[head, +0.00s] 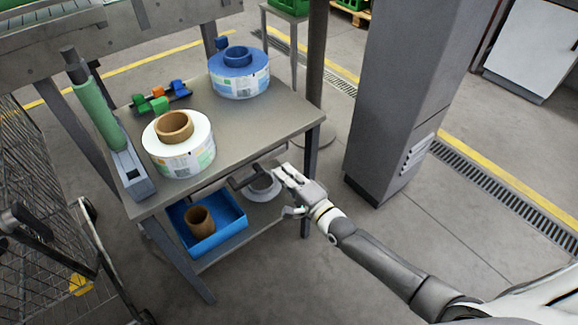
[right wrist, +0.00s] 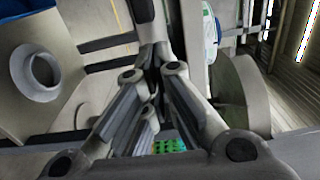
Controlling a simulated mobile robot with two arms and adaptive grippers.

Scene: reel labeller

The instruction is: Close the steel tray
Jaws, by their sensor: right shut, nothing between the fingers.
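My right gripper (head: 280,172) is at the right side of the steel-topped worktable (head: 240,125), just below its top edge. Its fingers are shut and empty; the right wrist view shows them together (right wrist: 152,62). My left gripper is not in view.
A white label reel (head: 190,163) and a blue reel (head: 239,80) stand on the tabletop. A blue bin (head: 222,232) with a brown core (head: 200,221) sits on the lower shelf. A grey column (head: 395,100) stands at the right. Floor in front is clear.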

